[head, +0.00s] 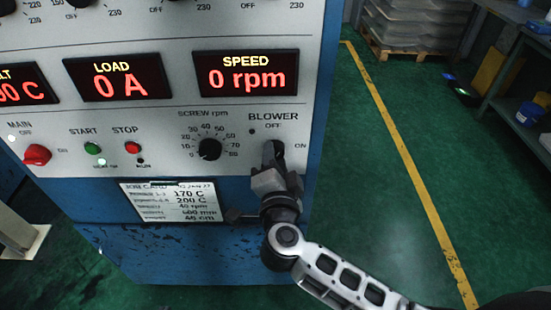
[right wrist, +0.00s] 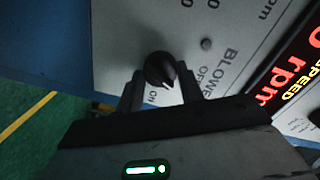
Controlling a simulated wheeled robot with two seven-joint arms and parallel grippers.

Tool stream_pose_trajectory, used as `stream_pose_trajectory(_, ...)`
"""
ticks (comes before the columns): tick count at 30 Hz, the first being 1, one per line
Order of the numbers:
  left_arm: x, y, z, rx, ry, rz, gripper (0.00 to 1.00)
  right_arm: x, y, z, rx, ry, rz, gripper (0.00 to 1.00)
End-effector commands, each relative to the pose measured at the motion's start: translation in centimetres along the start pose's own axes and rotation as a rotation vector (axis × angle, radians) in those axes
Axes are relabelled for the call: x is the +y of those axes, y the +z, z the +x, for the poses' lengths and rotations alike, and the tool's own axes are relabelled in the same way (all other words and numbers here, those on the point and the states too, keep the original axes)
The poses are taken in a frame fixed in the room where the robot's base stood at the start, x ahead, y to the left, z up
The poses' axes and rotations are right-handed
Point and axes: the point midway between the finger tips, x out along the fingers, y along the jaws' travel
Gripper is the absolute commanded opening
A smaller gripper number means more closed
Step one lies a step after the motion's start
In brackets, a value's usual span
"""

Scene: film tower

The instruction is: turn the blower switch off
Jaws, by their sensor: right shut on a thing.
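The blower switch (head: 273,150) is a black rotary knob at the right of the grey panel, under the BLOWER label with OFF above and ON to its right. It also shows in the right wrist view (right wrist: 160,68). My right gripper (head: 274,168) is shut on the knob, with one finger on each side of it in the wrist view (right wrist: 160,88). The knob's tip seems to point between OFF and ON in the wrist view; its exact setting is hard to tell. A small lamp (head: 251,131) beside the label looks dark. My left gripper is out of view.
The screw rpm knob (head: 209,149) is left of the switch. Further left are the red stop button (head: 131,147), green start button (head: 92,149) and red main switch (head: 37,154). A paper card (head: 168,201) hangs below. The green floor (head: 375,190) at right is clear.

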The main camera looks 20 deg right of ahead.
Motion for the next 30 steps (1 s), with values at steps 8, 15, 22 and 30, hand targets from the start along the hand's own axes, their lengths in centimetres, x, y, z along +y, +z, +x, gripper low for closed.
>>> stream_pose_trajectory(8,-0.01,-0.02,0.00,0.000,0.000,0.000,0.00,-0.03,0.03,0.03,0.010,0.016,-0.236,0.14)
stream_pose_trajectory(15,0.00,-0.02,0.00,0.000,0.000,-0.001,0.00,-0.06,0.03,0.05,0.016,0.023,-0.389,0.14)
stream_pose_trajectory(22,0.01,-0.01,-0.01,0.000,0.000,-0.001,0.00,-0.08,0.05,0.05,0.019,0.027,-0.468,0.14)
stream_pose_trajectory(30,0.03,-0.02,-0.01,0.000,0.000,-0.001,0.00,-0.08,0.05,0.06,0.020,0.028,-0.496,0.14)
